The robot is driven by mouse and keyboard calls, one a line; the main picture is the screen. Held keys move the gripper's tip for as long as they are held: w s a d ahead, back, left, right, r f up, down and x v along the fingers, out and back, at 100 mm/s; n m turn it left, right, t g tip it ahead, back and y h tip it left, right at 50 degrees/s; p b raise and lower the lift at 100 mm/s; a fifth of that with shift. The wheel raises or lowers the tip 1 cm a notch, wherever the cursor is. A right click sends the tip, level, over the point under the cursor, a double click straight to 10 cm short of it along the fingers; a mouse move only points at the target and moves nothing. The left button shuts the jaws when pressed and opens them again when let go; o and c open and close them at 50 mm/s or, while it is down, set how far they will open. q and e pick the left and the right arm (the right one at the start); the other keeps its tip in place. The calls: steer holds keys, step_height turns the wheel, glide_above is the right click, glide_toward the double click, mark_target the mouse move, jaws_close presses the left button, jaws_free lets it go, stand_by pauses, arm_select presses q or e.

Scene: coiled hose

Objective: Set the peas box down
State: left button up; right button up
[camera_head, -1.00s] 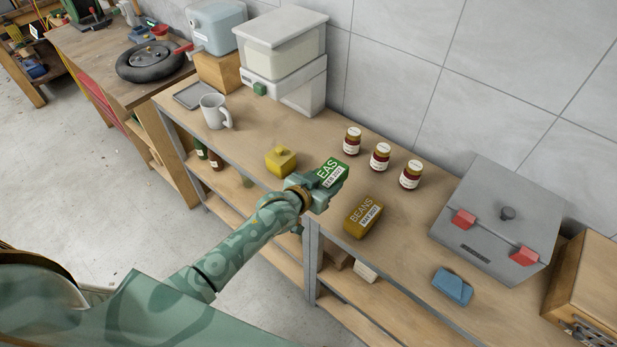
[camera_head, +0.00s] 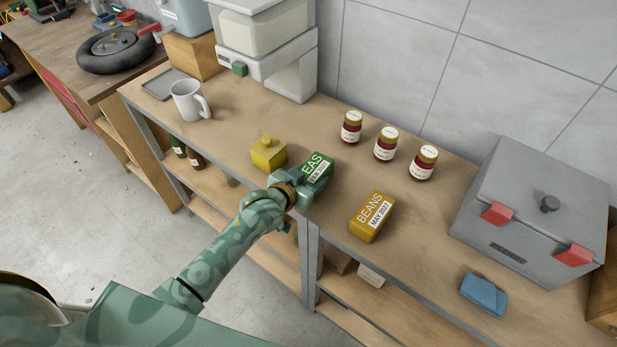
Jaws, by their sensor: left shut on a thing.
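The green peas box (camera_head: 318,167) is in my left gripper (camera_head: 307,184), over the wooden bench top between a yellow block-like container and the beans box. The fingers cover the near part of its label, so only "EAS" and part of a date show. My left gripper is shut on the box. I cannot tell whether the box touches the bench top (camera_head: 330,215). My right gripper is not in view.
The yellow beans box (camera_head: 372,216) lies to the right and the yellow container (camera_head: 269,153) to the left. Several jars, including one jar (camera_head: 351,127), stand behind.

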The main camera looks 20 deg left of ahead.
arm_select(q)
steer(key=shift+f, duration=0.1)
steer(key=o, duration=1.2)
steer(key=shift+a, duration=0.1)
steer(key=shift+c, duration=0.2)
steer(key=shift+f+b, duration=0.2)
steer(key=shift+b, duration=0.25)
steer(key=p+v, duration=0.4)
steer(key=v, duration=1.1)
steer(key=s+a+f+g+y, duration=0.1)
steer(key=s+a+f+g, duration=0.15)
steer(key=s+f, duration=0.6)
steer(key=s+a+f+g+y, duration=0.2)
steer(key=s+f+g, duration=0.1)
steer(key=f, duration=1.1)
steer(key=s+a+f+g, duration=0.1)
steer(key=s+f+g, duration=0.2)
steer(key=s+f, duration=0.7)
steer(key=s, duration=0.3)
steer(key=shift+s+y, duration=0.2)
steer(key=shift+y, duration=0.1)
steer(key=shift+o, duration=0.4)
steer(key=s+f+g, duration=0.3)
steer(key=s+f, duration=0.1)
steer(key=s, duration=0.7)
steer(key=shift+s+a, duration=0.25)
steer(key=shift+s, duration=0.1)
